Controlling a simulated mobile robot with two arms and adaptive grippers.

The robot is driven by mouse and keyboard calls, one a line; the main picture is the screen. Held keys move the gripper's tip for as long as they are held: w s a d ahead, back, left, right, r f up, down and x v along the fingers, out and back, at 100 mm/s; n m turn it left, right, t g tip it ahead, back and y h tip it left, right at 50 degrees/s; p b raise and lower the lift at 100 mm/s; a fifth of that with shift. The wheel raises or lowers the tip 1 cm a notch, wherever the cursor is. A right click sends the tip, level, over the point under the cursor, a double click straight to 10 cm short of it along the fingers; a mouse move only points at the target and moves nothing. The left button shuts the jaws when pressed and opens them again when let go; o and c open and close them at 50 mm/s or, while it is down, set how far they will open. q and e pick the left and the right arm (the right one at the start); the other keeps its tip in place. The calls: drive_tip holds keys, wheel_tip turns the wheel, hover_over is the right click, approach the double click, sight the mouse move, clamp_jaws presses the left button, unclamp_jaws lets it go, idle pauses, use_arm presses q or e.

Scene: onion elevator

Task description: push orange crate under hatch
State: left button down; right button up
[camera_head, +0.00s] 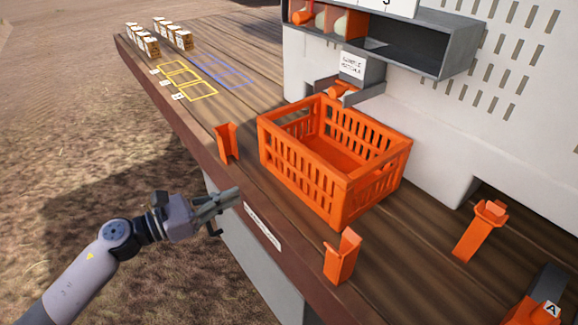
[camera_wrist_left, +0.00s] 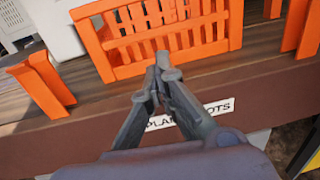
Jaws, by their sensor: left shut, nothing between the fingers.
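The orange crate (camera_head: 340,165) stands upright and looks empty on the wooden table, against the pale machine. Its slatted front also shows at the top of the left wrist view (camera_wrist_left: 170,62). The hatch seems to be the grey chute (camera_head: 350,90) with a paper label on the machine, just behind the crate's far side; something orange shows at its mouth. My left gripper (camera_head: 228,198) is shut and empty, off the table's front edge and apart from the crate. Its closed fingers (camera_wrist_left: 162,65) point toward the crate's front in the left wrist view. My right gripper is not visible.
Orange brackets stand on the table left (camera_head: 227,142) and front right (camera_head: 342,256) of the crate. Another orange post (camera_head: 480,230) is farther right. Yellow (camera_head: 186,80) and blue outlines and several small boxes (camera_head: 145,44) lie at the far left. A white label marks the table edge.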

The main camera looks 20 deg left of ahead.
use_arm(q)
drive_tip(key=w+d+r+p, duration=0.1)
drive_tip(key=p, duration=0.4)
approach(291, 171)
drive_tip(key=x, duration=0.3)
drive_tip(key=shift+w+d+r, duration=0.2)
drive_tip(key=shift+d+r, duration=0.05)
drive_tip(key=shift+d, duration=0.05)
drive_tip(key=p+x, duration=0.1)
drive_tip(key=x, duration=0.2)
drive_tip(key=shift+a+f, duration=0.1)
drive_tip(key=shift+f, duration=0.05)
drive_tip(key=shift+w+d+f, duration=0.1)
drive_tip(key=shift+w+d, duration=0.2)
drive_tip(key=shift+d, duration=0.05)
drive_tip(key=b+x, duration=0.1)
drive_tip(key=x, duration=0.2)
drive_tip(key=shift+w+d, duration=0.15)
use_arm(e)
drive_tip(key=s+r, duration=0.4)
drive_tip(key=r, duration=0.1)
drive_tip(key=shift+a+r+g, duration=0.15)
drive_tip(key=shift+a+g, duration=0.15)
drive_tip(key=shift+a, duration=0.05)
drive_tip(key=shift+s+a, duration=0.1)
